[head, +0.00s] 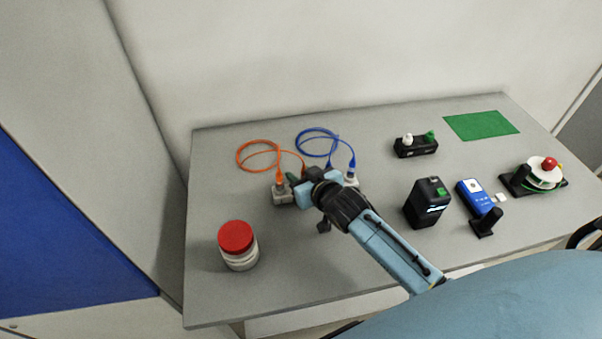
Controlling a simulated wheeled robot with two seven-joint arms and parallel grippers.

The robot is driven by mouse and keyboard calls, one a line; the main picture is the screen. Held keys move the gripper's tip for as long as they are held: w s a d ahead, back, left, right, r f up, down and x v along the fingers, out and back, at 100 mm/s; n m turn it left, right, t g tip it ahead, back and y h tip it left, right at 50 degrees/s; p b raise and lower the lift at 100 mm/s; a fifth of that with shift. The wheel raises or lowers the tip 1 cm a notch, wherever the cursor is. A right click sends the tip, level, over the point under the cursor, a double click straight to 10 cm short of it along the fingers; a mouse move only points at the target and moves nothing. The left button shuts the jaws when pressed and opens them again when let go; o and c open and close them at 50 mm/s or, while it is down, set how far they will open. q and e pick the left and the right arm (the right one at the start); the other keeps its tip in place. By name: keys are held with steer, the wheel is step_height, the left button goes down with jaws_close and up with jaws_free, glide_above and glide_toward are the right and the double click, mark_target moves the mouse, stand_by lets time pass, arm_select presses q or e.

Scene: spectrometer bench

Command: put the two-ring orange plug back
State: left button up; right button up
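An orange cable (240,157) lies in a loop at the back left of the table. One orange plug (280,179) stands upright at a small grey block (281,196). The cable's other end runs behind my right gripper, and its plug is hidden there. The rings on the plugs are too small to make out. My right gripper (297,187) reaches in from the lower right, just right of the visible orange plug. Its fingertips are small and partly covered, so I cannot tell whether they hold anything. My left gripper is not in view.
A blue cable (302,140) with a plug at a second grey block (351,179) lies just right. A red-lidded jar (237,247) stands front left. A black box (427,203), a blue meter (475,196) and a black two-knob block (416,147) stand to the right.

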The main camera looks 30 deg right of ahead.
steer(key=shift+o, duration=0.2)
steer(key=shift+r, duration=0.1)
steer(key=shift+r, duration=0.35)
steer(key=p+v, duration=0.1)
steer(key=v, duration=1.1)
